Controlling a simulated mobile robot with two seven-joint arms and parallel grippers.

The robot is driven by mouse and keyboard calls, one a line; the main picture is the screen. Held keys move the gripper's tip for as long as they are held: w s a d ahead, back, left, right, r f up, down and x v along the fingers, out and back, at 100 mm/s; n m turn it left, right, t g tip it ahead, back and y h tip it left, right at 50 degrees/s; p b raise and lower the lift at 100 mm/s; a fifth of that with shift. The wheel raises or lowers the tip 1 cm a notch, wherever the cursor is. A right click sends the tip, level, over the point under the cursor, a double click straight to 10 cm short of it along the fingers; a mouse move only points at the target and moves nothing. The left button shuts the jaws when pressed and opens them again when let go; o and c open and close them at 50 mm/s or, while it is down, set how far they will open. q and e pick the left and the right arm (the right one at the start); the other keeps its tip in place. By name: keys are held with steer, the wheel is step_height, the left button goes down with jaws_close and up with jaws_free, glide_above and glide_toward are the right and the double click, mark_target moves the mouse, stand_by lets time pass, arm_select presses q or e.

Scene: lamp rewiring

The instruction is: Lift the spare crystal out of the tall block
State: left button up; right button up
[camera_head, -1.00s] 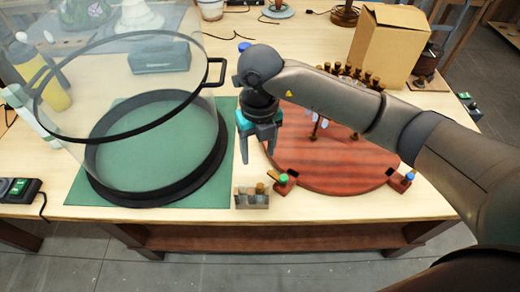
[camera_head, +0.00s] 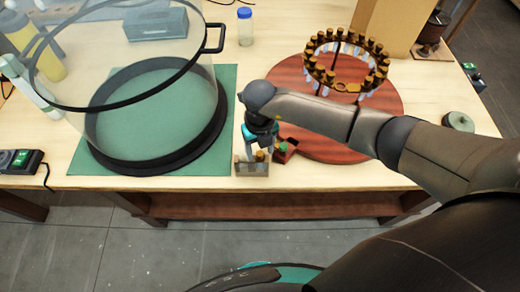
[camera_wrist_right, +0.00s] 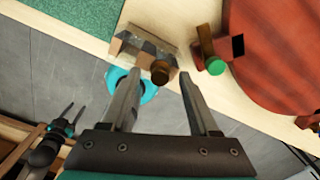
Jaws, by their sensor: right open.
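The tall block (camera_head: 246,169) is a small pale wooden block with grey slots at the table's front edge. It also shows in the right wrist view (camera_wrist_right: 128,45). A brown knob-like cap (camera_wrist_right: 160,73), seemingly the top of the spare crystal, stands at its right end; the crystal's body is hidden. My right gripper (camera_head: 261,149) is open and points down over that end of the block. In the right wrist view its fingertips (camera_wrist_right: 158,76) are on either side of the cap, not closed on it. My left gripper (camera_wrist_right: 73,113) hangs at the lower left of that view, fingers apart and empty.
A red holder with a green cap (camera_head: 284,150) sits just right of the block. Behind are a round red board (camera_head: 315,150), a brass ring (camera_head: 345,85) with hanging crystals, and a glass dome on a black ring (camera_head: 190,150). The front table edge is close.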

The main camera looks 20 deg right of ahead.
steer(key=shift+f, duration=0.3)
steer(key=shift+c, duration=0.3)
jaws_close()
steer(key=shift+r, duration=0.15)
step_height(320, 180, up, 8)
steer(key=p, duration=0.7)
steer(key=shift+r, duration=0.9)
